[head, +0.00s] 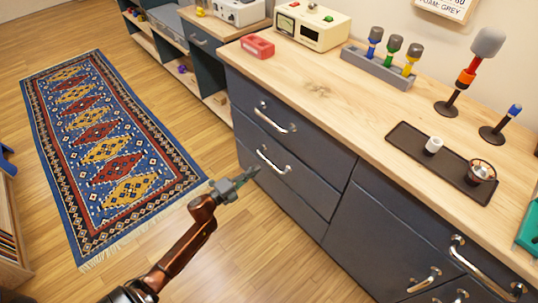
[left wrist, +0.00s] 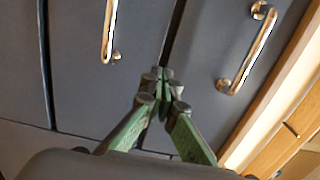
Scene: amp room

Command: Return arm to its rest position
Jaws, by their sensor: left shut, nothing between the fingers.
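My left gripper (head: 247,177) is shut and empty in the head view, at the end of my copper-coloured arm. It hovers in front of the dark drawer cabinet (head: 333,180), close to the lower drawer handle (head: 274,160). In the left wrist view its green fingers (left wrist: 163,80) meet at the tips with nothing between them. Two metal drawer handles show beyond them, one at the left (left wrist: 109,30) and one at the right (left wrist: 247,52). I cannot tell whether the fingertips touch the cabinet front. My right gripper is in neither view.
The wooden countertop (head: 330,92) holds a red block (head: 257,47), a cream amplifier (head: 312,24), a grey rack (head: 378,68) of coloured-handled tools, microphones and a dark tray (head: 412,143). A patterned rug (head: 110,150) lies at the left. Bare floor lies between rug and cabinet.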

